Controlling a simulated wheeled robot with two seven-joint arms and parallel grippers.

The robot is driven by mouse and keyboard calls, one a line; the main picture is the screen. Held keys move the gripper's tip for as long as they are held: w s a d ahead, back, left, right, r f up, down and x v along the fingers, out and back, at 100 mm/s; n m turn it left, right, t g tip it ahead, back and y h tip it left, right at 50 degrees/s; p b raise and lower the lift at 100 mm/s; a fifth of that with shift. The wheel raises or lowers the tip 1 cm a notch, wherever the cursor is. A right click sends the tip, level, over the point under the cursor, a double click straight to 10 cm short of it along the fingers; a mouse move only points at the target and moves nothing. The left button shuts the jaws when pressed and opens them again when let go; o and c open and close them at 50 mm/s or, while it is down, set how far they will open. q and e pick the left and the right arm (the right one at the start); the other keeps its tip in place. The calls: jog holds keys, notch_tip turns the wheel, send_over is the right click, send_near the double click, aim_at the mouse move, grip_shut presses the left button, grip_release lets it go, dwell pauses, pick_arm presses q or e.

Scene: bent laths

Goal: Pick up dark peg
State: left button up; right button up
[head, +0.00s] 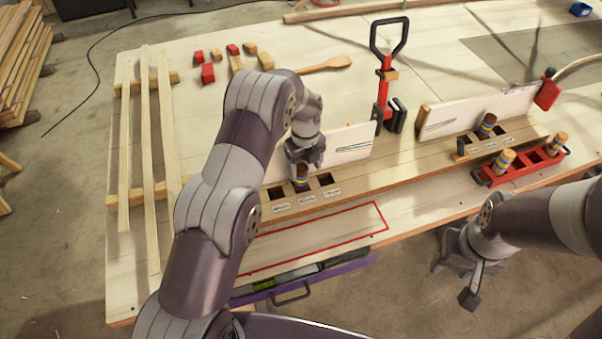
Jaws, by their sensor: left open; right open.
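A dark brown peg (302,178) with blue and yellow bands stands upright in the middle hole of the left wooden block (267,206). My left gripper (303,164) is open and points down right at the peg's top, partly hiding it; I cannot tell whether the fingers touch it. A second dark banded peg (487,125) stands in the right wooden block (518,130). My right gripper (458,277) is open and empty, low in front of the table's edge.
A red rack (528,160) at the right holds light banded pegs (505,160). White boards (348,142) stand behind the blocks. A red tool with a black handle (384,80) stands between them. Red and wooden pieces, a wooden spoon (325,65) and long laths (146,130) lie further left.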

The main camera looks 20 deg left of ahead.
aim_at(301, 179)
pick_arm(q)
jog(key=shift+s+a+f+p, duration=0.2)
jog(key=shift+a+f+p, duration=0.4)
jog(key=shift+f+p, duration=0.4)
notch_tip(301, 179, down, 3)
jog(key=shift+s+r+p, duration=0.1)
jog(key=shift+p, duration=0.35)
jog(key=shift+d+f, duration=0.2)
jog(key=shift+f, duration=0.2)
jog(key=shift+a+r, duration=0.1)
jog(key=c, duration=1.2)
